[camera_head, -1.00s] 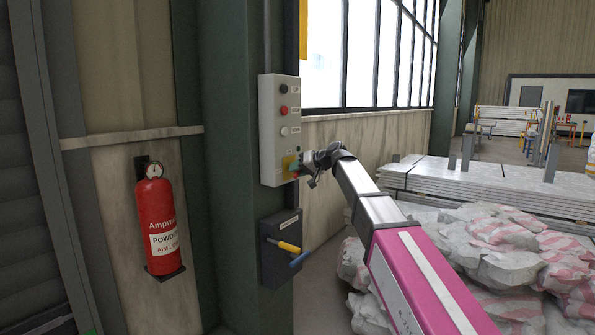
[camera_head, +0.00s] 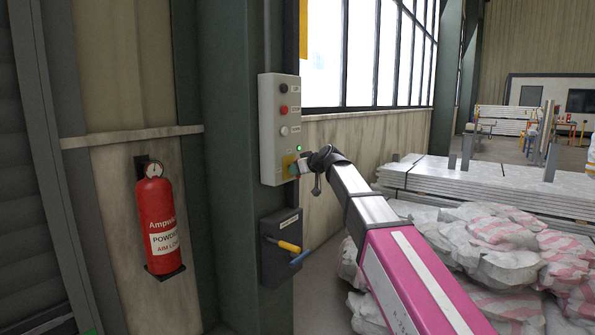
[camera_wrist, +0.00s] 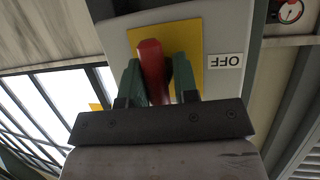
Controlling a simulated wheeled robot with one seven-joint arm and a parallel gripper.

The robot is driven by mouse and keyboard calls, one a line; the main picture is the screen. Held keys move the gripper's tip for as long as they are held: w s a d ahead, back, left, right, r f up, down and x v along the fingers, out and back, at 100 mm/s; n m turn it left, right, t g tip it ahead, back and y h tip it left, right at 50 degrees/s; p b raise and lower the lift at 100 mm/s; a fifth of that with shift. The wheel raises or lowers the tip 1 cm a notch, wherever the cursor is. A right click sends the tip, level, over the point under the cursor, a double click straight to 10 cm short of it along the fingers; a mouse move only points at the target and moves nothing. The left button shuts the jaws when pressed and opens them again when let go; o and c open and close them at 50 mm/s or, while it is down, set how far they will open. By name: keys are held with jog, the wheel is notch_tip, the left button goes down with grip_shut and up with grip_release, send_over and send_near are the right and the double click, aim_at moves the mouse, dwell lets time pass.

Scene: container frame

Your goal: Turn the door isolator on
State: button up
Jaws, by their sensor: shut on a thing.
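The door isolator is a red handle (camera_wrist: 152,62) on a yellow plate (camera_wrist: 195,38). It sits at the bottom of a grey control box (camera_head: 267,130) on the green column. In the wrist view, my gripper (camera_wrist: 158,82) has its green fingers on both sides of the red handle, shut on it. An "OFF" label (camera_wrist: 227,60) shows upside down to the right of the plate. In the head view, my gripper (camera_head: 298,169) covers most of the handle, and a small green light (camera_head: 298,148) glows just above it.
Dark, red and white buttons line the box above. A dark box (camera_head: 281,247) with yellow and blue handles hangs below. A red fire extinguisher (camera_head: 158,222) is mounted at left. White sacks (camera_head: 490,245) and stacked panels (camera_head: 490,184) lie at right.

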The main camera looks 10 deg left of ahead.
dwell(0.5)
jog(key=o, duration=0.9)
jog(key=shift+w+d, duration=0.1)
jog(key=v, duration=1)
jog(key=shift+s+d, duration=0.25)
jog(key=shift+s, duration=0.05)
